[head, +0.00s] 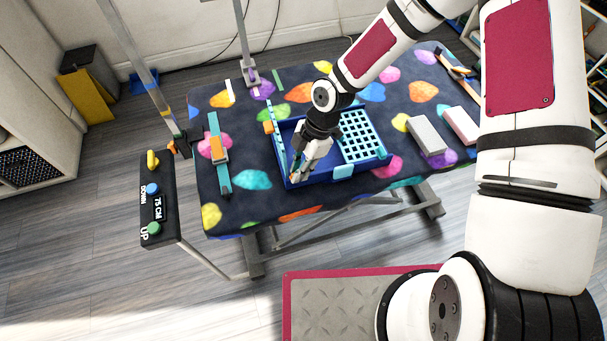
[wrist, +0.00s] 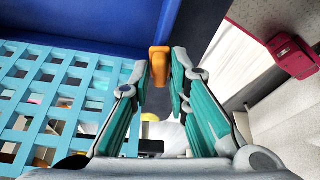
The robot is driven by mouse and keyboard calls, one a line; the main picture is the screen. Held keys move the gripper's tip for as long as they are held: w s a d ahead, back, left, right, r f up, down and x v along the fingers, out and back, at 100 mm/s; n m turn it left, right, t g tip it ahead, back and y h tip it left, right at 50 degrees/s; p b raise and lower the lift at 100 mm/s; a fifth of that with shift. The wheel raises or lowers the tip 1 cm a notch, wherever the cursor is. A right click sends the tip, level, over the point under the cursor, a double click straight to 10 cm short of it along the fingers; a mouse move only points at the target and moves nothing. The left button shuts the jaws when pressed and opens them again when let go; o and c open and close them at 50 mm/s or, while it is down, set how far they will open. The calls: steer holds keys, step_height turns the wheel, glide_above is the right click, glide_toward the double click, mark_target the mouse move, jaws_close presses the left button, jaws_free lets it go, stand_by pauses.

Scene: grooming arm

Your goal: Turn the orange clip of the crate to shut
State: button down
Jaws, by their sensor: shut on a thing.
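The blue crate (head: 318,176) lies on the spotted table, with a light blue grid (head: 360,135) at its right part. My gripper (head: 296,170) reaches down at the crate's near left corner. In the wrist view my gripper (wrist: 160,75) has its teal-padded fingers on either side of the orange clip (wrist: 159,64) and is shut on it. The clip stands at the edge of the dark blue wall (wrist: 90,22), beside the grid (wrist: 55,95). The fingers hide part of the clip, and it cannot be made out in the head view.
The spotted table (head: 250,208) is clear at its near left. A teal bar with an orange block (head: 217,150) lies left of the crate. A grey block (head: 427,135) lies right. A black control box (head: 157,200) stands at the table's left side.

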steer(key=shift+s+r+m+t+p, duration=0.1)
steer(key=shift+m+t+p, duration=0.2)
steer(key=shift+m+p, duration=0.5)
steer(key=c, duration=1.6)
jaws_free()
steer(key=shift+o, duration=0.2)
steer(key=p+v, duration=0.1)
steer(key=v, duration=0.7)
steer(key=shift+p, duration=0.4)
steer(key=shift+o, duration=0.2)
steer(key=shift+d, duration=0.1)
steer(key=o, duration=0.5)
